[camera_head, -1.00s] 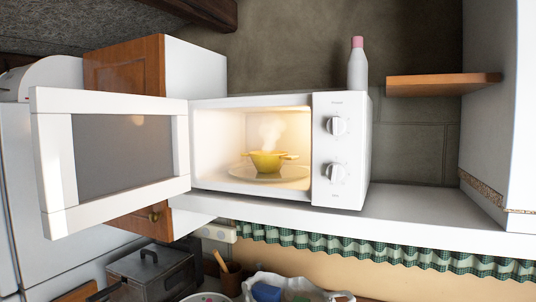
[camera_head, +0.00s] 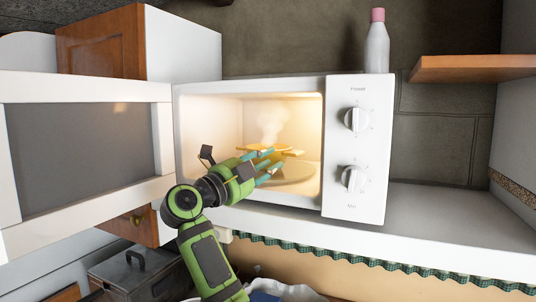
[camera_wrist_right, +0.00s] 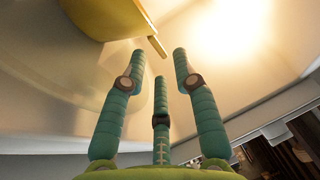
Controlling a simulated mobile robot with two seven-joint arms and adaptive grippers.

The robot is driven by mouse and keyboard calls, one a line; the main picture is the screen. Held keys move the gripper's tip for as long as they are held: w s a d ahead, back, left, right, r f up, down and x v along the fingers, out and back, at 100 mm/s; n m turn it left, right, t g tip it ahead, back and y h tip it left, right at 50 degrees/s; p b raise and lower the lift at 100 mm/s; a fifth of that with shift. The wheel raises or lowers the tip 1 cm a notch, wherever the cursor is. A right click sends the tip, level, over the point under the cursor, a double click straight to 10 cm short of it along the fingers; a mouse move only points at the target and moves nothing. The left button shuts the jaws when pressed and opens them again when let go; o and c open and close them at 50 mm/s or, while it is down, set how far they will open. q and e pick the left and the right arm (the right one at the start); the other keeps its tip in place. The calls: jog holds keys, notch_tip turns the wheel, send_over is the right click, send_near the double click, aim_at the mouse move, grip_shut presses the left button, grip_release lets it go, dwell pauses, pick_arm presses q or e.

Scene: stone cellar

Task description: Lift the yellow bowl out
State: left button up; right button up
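The yellow bowl (camera_head: 291,152) stands steaming on the round plate (camera_head: 297,174) inside the open white microwave (camera_head: 357,95). My right gripper (camera_head: 268,162) reaches into the microwave opening and hides much of the bowl in the head view. In the right wrist view, the bowl (camera_wrist_right: 95,18) with its stubby handle is at the upper left, beyond the fingertips. The teal fingers of my right gripper (camera_wrist_right: 165,55) are spread with nothing between them. I cannot tell whether a fingertip touches the bowl. My left gripper is not in view.
The microwave door (camera_head: 85,150) is swung wide open to the left. The counter right of the microwave is clear.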

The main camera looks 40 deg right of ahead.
aim_at(292, 152)
jog(key=shift+d+r+g+y, duration=0.1)
jog(key=shift+d+g+y, duration=0.4)
jog(key=shift+y, duration=0.5)
jog(key=shift+d+p, duration=0.3)
jog(key=d+p, duration=0.1)
jog(key=d, duration=0.1)
jog(key=d+p, duration=0.1)
jog(key=p, duration=0.1)
jog(key=d+p, duration=0.2)
jog(key=shift+d+r, duration=0.3)
jog(key=shift+r, duration=0.05)
jog(key=shift+w+d+f, duration=0.1)
jog(key=shift+d, duration=0.25)
jog(key=shift+d+f, duration=0.15)
jog(key=shift+d, duration=0.05)
jog(key=shift+a, duration=0.15)
grip_shut()
